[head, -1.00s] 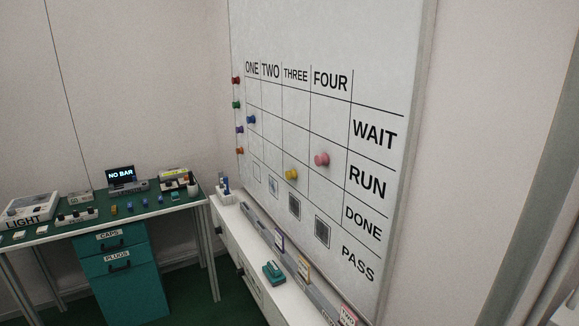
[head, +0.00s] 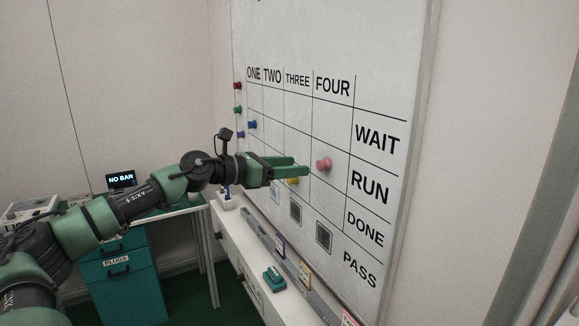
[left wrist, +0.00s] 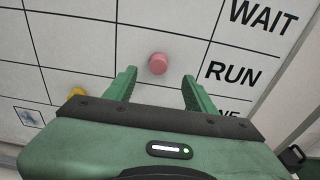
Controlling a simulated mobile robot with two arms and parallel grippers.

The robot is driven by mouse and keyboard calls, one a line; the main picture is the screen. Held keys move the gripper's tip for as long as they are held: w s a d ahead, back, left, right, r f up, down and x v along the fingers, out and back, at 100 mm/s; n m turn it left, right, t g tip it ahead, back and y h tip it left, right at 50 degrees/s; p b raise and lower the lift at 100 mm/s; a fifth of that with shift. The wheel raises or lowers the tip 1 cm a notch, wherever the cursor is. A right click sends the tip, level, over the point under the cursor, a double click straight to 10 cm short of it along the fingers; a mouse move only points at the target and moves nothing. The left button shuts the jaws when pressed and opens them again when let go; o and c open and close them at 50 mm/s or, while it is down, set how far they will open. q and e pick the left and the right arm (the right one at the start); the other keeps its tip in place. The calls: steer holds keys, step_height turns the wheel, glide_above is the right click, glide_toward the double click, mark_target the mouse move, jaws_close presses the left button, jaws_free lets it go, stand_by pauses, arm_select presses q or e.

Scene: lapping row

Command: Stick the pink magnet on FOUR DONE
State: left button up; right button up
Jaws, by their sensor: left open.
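The pink magnet (head: 323,163) is on the whiteboard (head: 330,45), in the FOUR column at the RUN row. It also shows in the left wrist view (left wrist: 158,63), left of the RUN label. My left gripper (head: 305,171) is open and empty, with its fingers pointing at the board just left of the magnet in the head view. In the left wrist view the magnet appears between the fingertips, a little beyond them; I see no contact. The FOUR DONE cell (head: 324,199) is below the magnet and looks bare. My right gripper is not in view.
A yellow magnet (left wrist: 77,92) is lower left of the pink one, partly hidden by my gripper in the head view. A blue magnet (head: 253,125) and several edge magnets are farther left. A white ledge (head: 237,235) with a teal object (head: 274,279) runs below the board.

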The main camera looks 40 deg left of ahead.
mark_target(319, 164)
arm_select(q)
steer(key=p+x, duration=0.4)
steer(key=x, duration=0.2)
steer(key=shift+w+r, duration=0.1)
steer(key=shift+w, duration=0.15)
steer(key=shift+w+d+f+p, duration=0.25)
steer(key=shift+w+p, duration=0.15)
steer(key=shift+w, duration=0.2)
jaws_close()
steer(key=shift+f, duration=0.1)
